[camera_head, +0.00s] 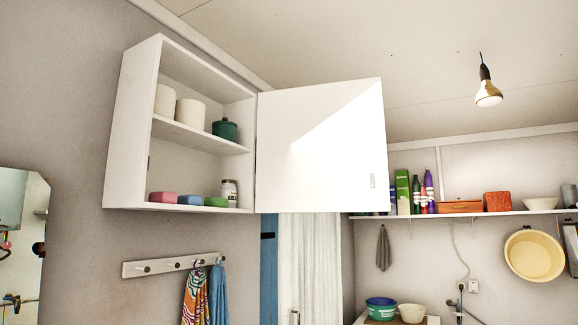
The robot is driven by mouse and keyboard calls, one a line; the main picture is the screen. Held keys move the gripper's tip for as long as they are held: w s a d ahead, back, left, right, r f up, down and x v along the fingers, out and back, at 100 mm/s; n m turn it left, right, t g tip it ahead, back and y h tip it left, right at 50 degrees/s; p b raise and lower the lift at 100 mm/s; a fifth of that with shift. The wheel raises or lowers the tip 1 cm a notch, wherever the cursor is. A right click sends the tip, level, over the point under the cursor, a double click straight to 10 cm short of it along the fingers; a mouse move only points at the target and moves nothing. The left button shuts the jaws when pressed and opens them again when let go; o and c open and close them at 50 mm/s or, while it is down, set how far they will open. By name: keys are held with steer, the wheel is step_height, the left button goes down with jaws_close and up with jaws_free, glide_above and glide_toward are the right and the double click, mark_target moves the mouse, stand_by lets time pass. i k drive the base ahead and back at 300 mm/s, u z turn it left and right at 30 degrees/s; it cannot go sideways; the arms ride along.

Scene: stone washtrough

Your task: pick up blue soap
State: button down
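The blue soap (190,200) lies on the bottom shelf of the open white wall cabinet (128,130). It sits between a pink soap (162,197) on its left and a green soap (216,202) on its right. A small jar with a dark lid (229,192) stands right of and behind the green soap. The cabinet door (320,150) is swung open to the right. My gripper is not in view.
White rolls (189,113) and a green jar (225,130) stand on the upper shelf. Below the cabinet, a hook rail (172,264) holds towels (196,297). A mirror (20,240) hangs at left. A bulb (488,95) hangs at right. The space before the cabinet looks clear.

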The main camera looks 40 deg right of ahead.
mark_target(187, 200)
steer(key=z, duration=2.15)
steer(key=i, duration=2)
steer(key=u, duration=0.05)
